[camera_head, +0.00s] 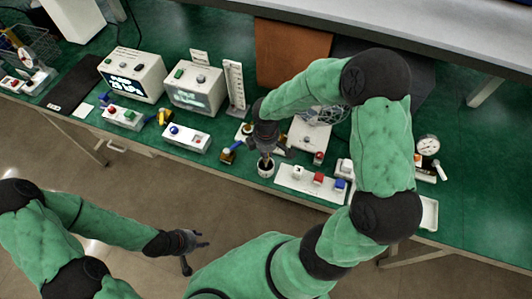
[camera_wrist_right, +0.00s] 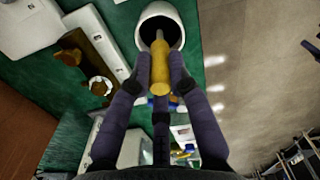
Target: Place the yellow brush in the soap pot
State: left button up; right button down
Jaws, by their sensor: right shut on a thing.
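The yellow brush (camera_wrist_right: 160,65) is held between the fingers of my right gripper (camera_wrist_right: 160,78). In the right wrist view, its far end reaches over the mouth of the soap pot (camera_wrist_right: 145,24), a white round pot with a dark inside. I cannot tell how deep the brush end sits. In the head view, my right gripper (camera_head: 266,150) points down just above the pot (camera_head: 266,171), near the table's front edge; the brush is mostly hidden there. My left gripper (camera_head: 188,245) hangs empty in front of the table, fingers spread.
A white panel with coloured blocks (camera_head: 312,185) lies right of the pot. Two white display units (camera_head: 133,76) stand farther left. A dial gauge (camera_head: 428,146) is at the right.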

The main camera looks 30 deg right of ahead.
jog(key=shift+f, duration=0.15)
jog(key=c, duration=1.2)
grip_release()
jog(key=shift+o, duration=0.2)
